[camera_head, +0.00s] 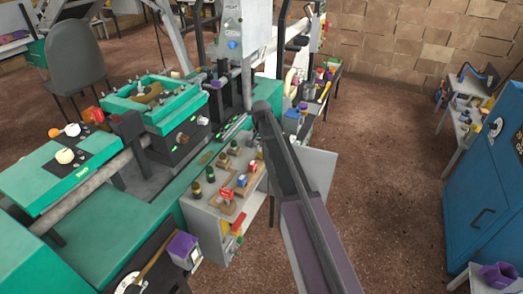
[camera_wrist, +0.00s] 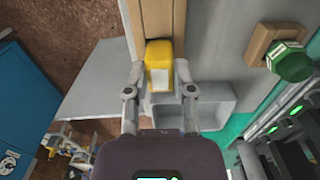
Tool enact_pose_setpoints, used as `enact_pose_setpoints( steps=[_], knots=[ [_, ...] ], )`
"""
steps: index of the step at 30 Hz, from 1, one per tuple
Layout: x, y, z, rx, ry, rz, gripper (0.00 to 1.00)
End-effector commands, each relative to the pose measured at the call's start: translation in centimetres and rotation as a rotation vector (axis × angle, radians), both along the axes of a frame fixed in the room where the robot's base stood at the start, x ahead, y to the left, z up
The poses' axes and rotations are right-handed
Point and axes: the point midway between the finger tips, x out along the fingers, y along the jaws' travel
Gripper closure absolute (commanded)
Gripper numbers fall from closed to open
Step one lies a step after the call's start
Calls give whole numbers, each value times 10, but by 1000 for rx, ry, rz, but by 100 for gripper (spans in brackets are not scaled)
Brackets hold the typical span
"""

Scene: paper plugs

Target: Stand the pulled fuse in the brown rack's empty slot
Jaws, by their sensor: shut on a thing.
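A yellow fuse (camera_wrist: 158,55) with a pale label sits between my fingertips in the wrist view. My gripper (camera_wrist: 160,82) is shut on it. Behind the fuse, a long brown wooden strip (camera_wrist: 156,18), apparently the brown rack, runs to the top edge of the picture. I cannot tell whether the fuse touches the strip, and the empty slot is not clear. In the head view, the brown rack (camera_head: 228,208) lies on the grey bench with red and blue-white fuses (camera_head: 242,180) standing on it. My arm hides my gripper there.
A green knob (camera_wrist: 290,62) on a wooden block stands right of the gripper in the wrist view. A grey open tray (camera_wrist: 215,105) is close by the fingers. Green machinery (camera_head: 150,105) borders the bench on the left in the head view. Open floor lies to the right.

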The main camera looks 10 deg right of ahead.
Motion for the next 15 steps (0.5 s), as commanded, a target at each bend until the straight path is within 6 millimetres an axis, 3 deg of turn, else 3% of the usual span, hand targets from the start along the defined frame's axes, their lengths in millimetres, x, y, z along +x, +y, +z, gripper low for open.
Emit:
enact_pose_setpoints(
  steps=[2,3,6,7,15],
  knots=[
    [0,0,0,0,0,0,100],
    [0,0,0,0,0,0,62],
    [0,0,0,0,0,0,32],
    [0,0,0,0,0,0,27],
    [0,0,0,0,0,0,27]
  ],
)
